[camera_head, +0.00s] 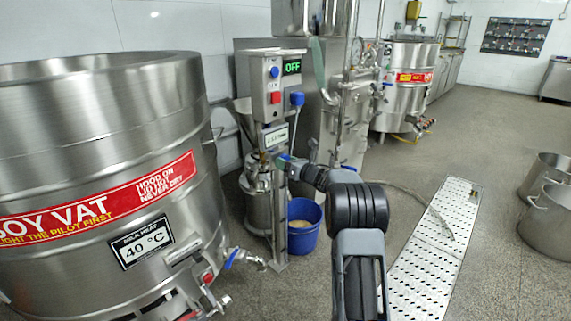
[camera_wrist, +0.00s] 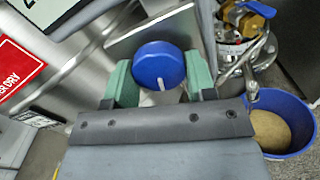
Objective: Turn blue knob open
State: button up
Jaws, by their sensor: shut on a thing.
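The blue knob (camera_wrist: 158,65) is a round cap with a short white mark at its lower right edge in the wrist view. It sits in front of a metal plate (camera_wrist: 153,35). My gripper (camera_wrist: 159,78) has its green fingers on both sides of the knob and is shut on it. In the head view my gripper (camera_head: 283,161) is at the metal post, just below a white label plate (camera_head: 276,136). Only a small bit of blue shows there, and the fingers hide most of the knob.
Above is a control box (camera_head: 264,88) with a green OFF display (camera_head: 292,67) and a red button (camera_head: 275,98). A blue bucket (camera_head: 305,241) stands by the post. A large steel soy vat (camera_head: 90,130) is at left. Floor is clear at back right.

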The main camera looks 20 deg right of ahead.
jog(key=shift+d+n, duration=0.1)
jog(key=shift+n, duration=4.9)
jog(key=o, duration=0.9)
jog(key=shift+d, duration=0.1)
jog(key=v, duration=1.3)
jog(key=shift+s+p, duration=0.3)
jog(key=shift+s, duration=0.05)
jog(key=shift+r, duration=0.1)
